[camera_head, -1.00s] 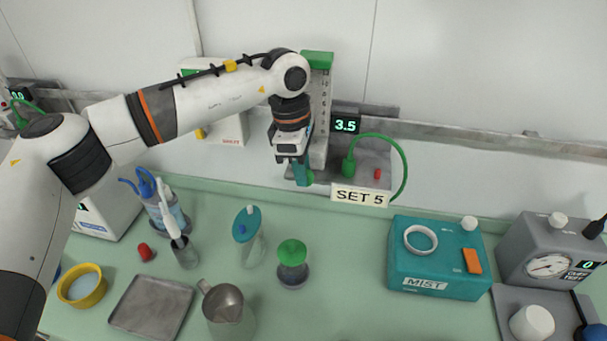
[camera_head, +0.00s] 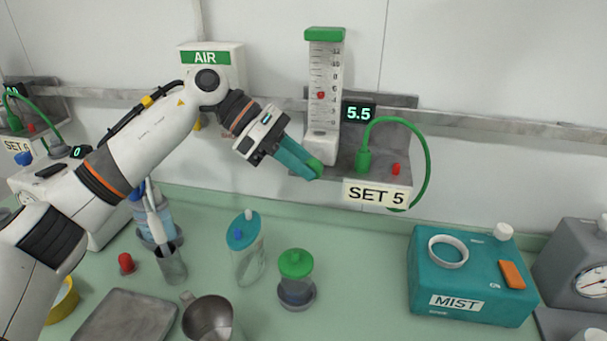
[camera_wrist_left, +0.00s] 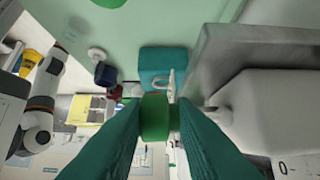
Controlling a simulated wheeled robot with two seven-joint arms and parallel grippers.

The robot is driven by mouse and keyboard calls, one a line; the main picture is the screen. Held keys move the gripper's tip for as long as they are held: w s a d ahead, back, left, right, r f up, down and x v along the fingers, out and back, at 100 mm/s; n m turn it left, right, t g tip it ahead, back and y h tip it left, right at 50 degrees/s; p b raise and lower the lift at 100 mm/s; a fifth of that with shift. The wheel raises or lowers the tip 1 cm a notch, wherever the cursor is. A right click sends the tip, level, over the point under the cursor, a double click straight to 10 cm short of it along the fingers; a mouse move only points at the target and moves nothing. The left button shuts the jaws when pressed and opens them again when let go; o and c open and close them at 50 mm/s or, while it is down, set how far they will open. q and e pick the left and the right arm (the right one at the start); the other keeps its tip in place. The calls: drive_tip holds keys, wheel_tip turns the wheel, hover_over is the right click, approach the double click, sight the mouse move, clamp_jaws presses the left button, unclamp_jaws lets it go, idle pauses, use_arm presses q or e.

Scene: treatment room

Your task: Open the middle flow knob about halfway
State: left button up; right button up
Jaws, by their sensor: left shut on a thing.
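The flow meter (camera_head: 325,85) stands on the wall rail with a green top, a scale and a small red float (camera_head: 320,95) in its tube. A display (camera_head: 358,113) beside it reads 5.5, and a sign (camera_head: 376,194) below reads SET 5. My left gripper (camera_head: 313,171) reaches in from the left, its teal fingers shut on the green flow knob (camera_head: 316,166) at the meter's foot. In the left wrist view the green knob (camera_wrist_left: 155,118) sits between both fingers. My right gripper is not in view.
A green hose (camera_head: 426,150) loops right of the meter beside a red button (camera_head: 396,169). An AIR box (camera_head: 211,65) hangs behind my arm. Below stand a green-capped jar (camera_head: 296,280), a teal-lidded bottle (camera_head: 245,250), a metal jug (camera_head: 208,318) and a MIST box (camera_head: 470,275).

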use_arm(q)
drive_tip(key=shift+s+f+h+b, duration=0.1)
drive_tip(key=shift+f+h+b, duration=0.2)
drive_tip(key=shift+h, duration=0.1)
drive_tip(key=o, duration=0.9)
drive_tip(key=shift+s+a+r, duration=0.1)
drive_tip(key=shift+c, duration=0.2)
drive_tip(key=shift+r, duration=0.1)
drive_tip(key=b+v, duration=0.1)
drive_tip(key=v, duration=1.1)
